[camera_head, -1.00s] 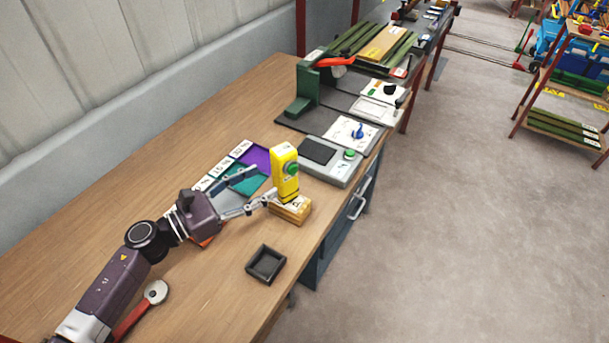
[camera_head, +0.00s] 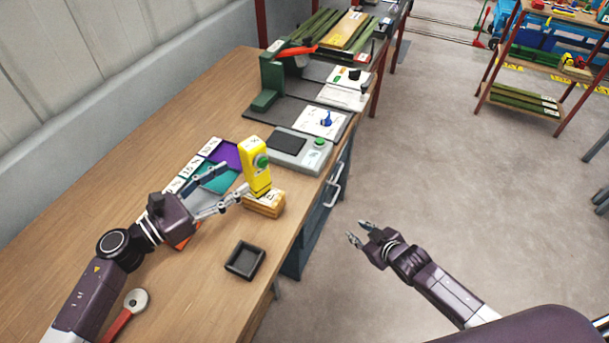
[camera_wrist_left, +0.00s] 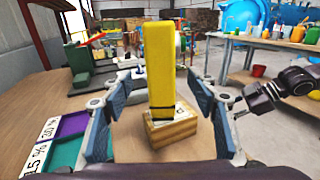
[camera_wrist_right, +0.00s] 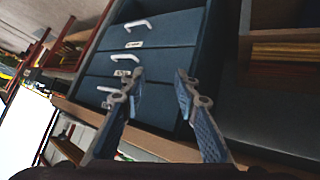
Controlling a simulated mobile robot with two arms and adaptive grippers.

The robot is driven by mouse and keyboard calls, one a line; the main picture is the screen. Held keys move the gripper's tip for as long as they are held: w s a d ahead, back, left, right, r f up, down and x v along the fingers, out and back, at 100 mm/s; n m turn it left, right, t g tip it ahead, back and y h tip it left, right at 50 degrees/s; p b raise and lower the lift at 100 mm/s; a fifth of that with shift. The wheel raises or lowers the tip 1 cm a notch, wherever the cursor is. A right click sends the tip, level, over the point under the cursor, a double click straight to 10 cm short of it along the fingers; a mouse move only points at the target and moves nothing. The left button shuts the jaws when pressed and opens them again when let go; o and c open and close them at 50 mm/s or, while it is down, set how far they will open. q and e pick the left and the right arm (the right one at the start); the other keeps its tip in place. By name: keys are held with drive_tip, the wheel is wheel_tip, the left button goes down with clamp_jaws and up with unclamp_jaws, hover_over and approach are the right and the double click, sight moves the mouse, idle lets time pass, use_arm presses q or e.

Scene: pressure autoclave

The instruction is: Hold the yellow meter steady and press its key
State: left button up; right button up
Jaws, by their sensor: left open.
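The yellow meter (camera_head: 255,172) stands upright on a small wooden block (camera_head: 264,205) near the table's front edge. Its round green key (camera_head: 262,161) is on the side facing right. My left gripper (camera_head: 240,182) is open around the meter. In the left wrist view the meter (camera_wrist_left: 160,70) stands between the two spread fingers, with a gap on each side; its key is hidden there. My right gripper (camera_head: 358,233) is open and empty, in the air off the table's front edge, well to the right of the meter. In the right wrist view its fingers (camera_wrist_right: 158,88) are spread before drawers.
A black square tray (camera_head: 245,261) lies in front of the block. A grey panel with a green button (camera_head: 320,143) lies to the right. A red-handled tool (camera_head: 125,312) lies at lower left. Blue drawers (camera_head: 318,215) are under the table.

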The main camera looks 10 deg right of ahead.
sight(246, 170)
drive_tip(key=w+a+r+n+t+y, duration=0.15)
drive_tip(key=a+r, duration=0.25)
drive_tip(key=r, duration=0.6)
drive_tip(key=w+a+r+n+y, duration=0.2)
drive_tip(key=a+r, duration=0.2)
drive_tip(key=r, duration=0.5)
use_arm(q)
drive_tip(key=shift+d, duration=0.15)
drive_tip(key=x, duration=0.7)
drive_tip(key=shift+w+d, duration=0.15)
drive_tip(key=shift+d, duration=0.1)
use_arm(e)
drive_tip(key=s+a+r+n+y, duration=0.1)
drive_tip(key=s+a+r+n, duration=0.1)
drive_tip(key=r, duration=0.5)
drive_tip(key=s+a+r+n+y, duration=0.2)
drive_tip(key=s+a+r, duration=0.3)
drive_tip(key=a+r, duration=0.2)
drive_tip(key=shift+a+r, duration=0.15)
use_arm(q)
drive_tip(key=shift+c, duration=0.2)
use_arm(e)
drive_tip(key=shift+y, duration=0.25)
